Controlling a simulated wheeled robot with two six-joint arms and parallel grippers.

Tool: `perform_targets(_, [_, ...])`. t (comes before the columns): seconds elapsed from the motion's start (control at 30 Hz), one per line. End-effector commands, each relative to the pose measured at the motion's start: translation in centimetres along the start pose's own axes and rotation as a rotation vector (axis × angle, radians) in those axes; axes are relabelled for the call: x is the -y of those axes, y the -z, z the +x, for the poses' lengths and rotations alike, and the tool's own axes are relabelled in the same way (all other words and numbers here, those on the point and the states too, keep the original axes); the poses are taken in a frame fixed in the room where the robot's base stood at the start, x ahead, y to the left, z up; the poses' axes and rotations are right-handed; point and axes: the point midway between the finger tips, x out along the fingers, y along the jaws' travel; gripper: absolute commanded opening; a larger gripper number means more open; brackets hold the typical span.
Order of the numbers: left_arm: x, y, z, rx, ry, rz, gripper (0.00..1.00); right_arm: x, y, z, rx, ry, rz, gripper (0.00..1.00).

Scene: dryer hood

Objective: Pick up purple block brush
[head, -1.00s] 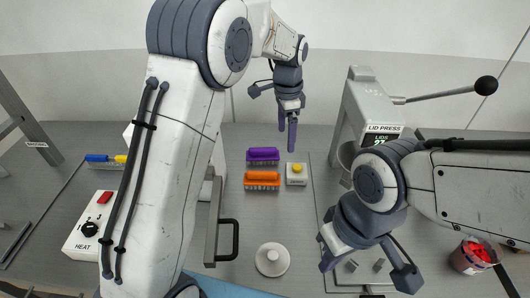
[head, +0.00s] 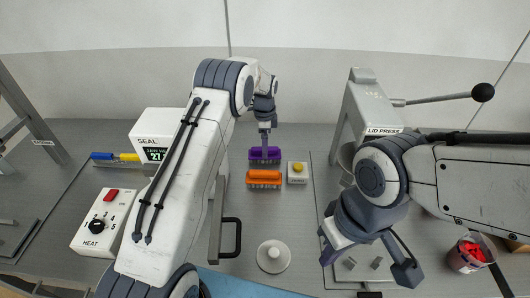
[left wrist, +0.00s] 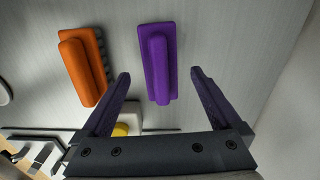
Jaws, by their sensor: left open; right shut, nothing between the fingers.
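The purple block brush (head: 258,157) lies on the grey bench, just behind the orange brush. In the left wrist view the purple brush (left wrist: 157,50) lies ahead, with its raised grip between the lines of my two fingers. My left gripper (head: 265,146) is open and points down above the purple brush, partly covering it in the head view. Its fingers sit on either side of the brush's near end; I cannot tell how much height is left. My right gripper (head: 328,256) is shut and empty at the front right, away from the brushes.
The orange brush (head: 264,178) lies close in front of the purple one. A yellow-button box (head: 297,174) stands just right. A round white lid (head: 273,257), a black handle (head: 232,237), the lid press (head: 366,105) and the heat box (head: 100,223) stand around.

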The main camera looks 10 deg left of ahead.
Motion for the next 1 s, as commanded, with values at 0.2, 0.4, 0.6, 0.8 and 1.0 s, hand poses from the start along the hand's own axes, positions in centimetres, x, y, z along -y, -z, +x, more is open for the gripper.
perform_targets(0.2, [0.0,0.1,2.4,-0.001,0.0,0.0,0.97,0.1,0.1,-1.4,0.0,0.0,0.001,0.0])
perform_targets(0.4, [0.0,0.1,2.8,-0.001,0.001,0.0,0.97,0.1,0.1,-1.4,0.0,0.0,0.001,0.0])
perform_targets(0.6, [0.0,0.1,2.7,-0.001,0.001,0.0,0.44,0.1,0.1,-1.4,0.0,0.0,0.001,0.0])
perform_targets(0.8, [0.1,0.1,2.7,-0.001,0.001,0.0,0.04,0.1,0.1,-1.4,0.0,0.0,0.001,0.0])
perform_targets(1.0, [0.1,0.1,2.5,-0.001,0.002,0.0,0.03,0.1,0.1,-1.2,0.0,0.0,0.001,0.0])
